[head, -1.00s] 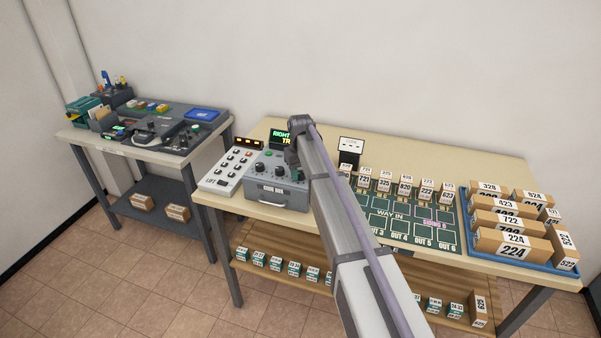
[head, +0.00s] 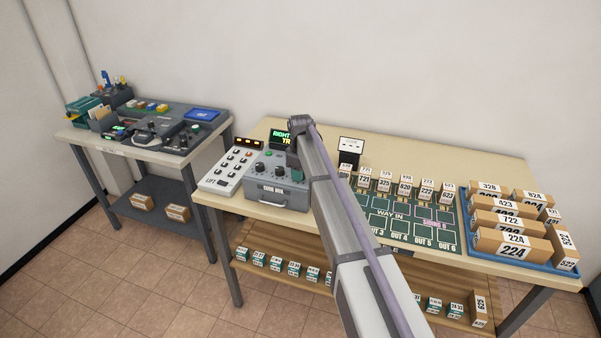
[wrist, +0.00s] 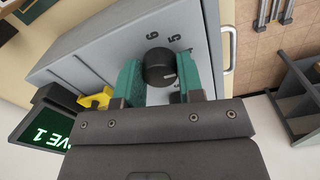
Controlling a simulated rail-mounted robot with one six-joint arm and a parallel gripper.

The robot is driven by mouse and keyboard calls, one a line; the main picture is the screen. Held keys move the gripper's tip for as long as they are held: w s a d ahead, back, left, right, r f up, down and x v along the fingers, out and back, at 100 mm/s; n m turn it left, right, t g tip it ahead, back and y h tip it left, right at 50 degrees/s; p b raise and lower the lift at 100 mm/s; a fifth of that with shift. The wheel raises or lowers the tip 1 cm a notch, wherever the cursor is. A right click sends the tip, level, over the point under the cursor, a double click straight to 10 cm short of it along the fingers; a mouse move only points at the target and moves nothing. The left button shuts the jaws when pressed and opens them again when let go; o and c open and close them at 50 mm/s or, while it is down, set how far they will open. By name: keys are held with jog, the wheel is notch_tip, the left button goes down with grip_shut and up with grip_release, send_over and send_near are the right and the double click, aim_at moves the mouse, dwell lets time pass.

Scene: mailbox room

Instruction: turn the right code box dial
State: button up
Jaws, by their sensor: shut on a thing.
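The grey code box (head: 268,199) stands on the table, with several black dials on its sloped top. In the wrist view its grey panel (wrist: 85,55) fills the upper middle. The right dial is a round black knob (wrist: 160,68) with a small pale mark, and printed digits 5 and 6 show beside it. My gripper (wrist: 159,70) has its teal finger pads on both sides of the knob and is shut on it. In the head view my gripper (head: 293,161) is over the box's right side, where my arm hides part of the dial area.
A screen with green text (wrist: 42,135) stands beside the box. A yellow piece (wrist: 97,99) lies near the left finger. The LIFT keypad (head: 229,170) is left of the box. The green sorting mat (head: 410,217) and blue parcel tray (head: 468,236) lie right of my arm.

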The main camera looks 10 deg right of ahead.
dwell(0.4)
jog(key=o, duration=0.9)
jog(key=shift+o, duration=0.2)
notch_tip(320, 180, up, 11)
jog(key=p, duration=1)
jog(key=shift+p, duration=0.4)
jog(key=shift+f, duration=0.1)
